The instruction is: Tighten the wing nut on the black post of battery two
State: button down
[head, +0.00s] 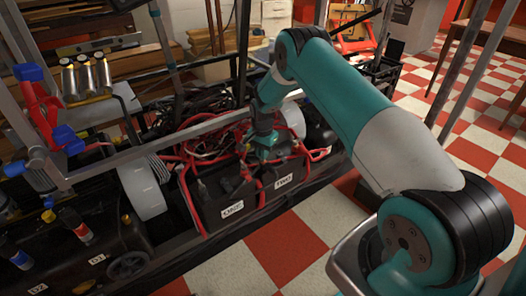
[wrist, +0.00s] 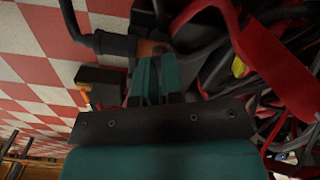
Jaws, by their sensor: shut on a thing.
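Battery two (head: 286,189) is a black box with a white "TWO" label, low in the middle of the head view. My gripper (head: 265,152) reaches down onto its top from above. In the wrist view my gripper's teal fingers (wrist: 157,68) are close together, with their tips at the black cable lug on the post. A small copper-brown piece (wrist: 150,48) shows at the tips. The fingers are shut on the wing nut, which is mostly hidden between them. The post itself is hidden too.
Battery one (head: 225,200) stands to the left, against battery two. Red cables (head: 315,153) loop around and over both batteries. A metal frame rail (head: 150,150) crosses to the left of my gripper. The checkered floor (head: 295,245) in front is clear.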

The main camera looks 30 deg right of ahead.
jog(key=shift+w+r+m, duration=0.1)
jog(key=shift+r+m, duration=0.05)
jog(key=shift+m, duration=0.95)
jog(key=shift+r+m, duration=0.1)
jog(key=shift+m, duration=1)
jog(key=c, duration=1.2)
grip_release()
jog(key=shift+f, duration=0.1)
jog(key=shift+c, duration=0.2)
notch_tip(320, 180, up, 18)
jog(key=p, duration=0.3)
jog(key=shift+f, duration=0.25)
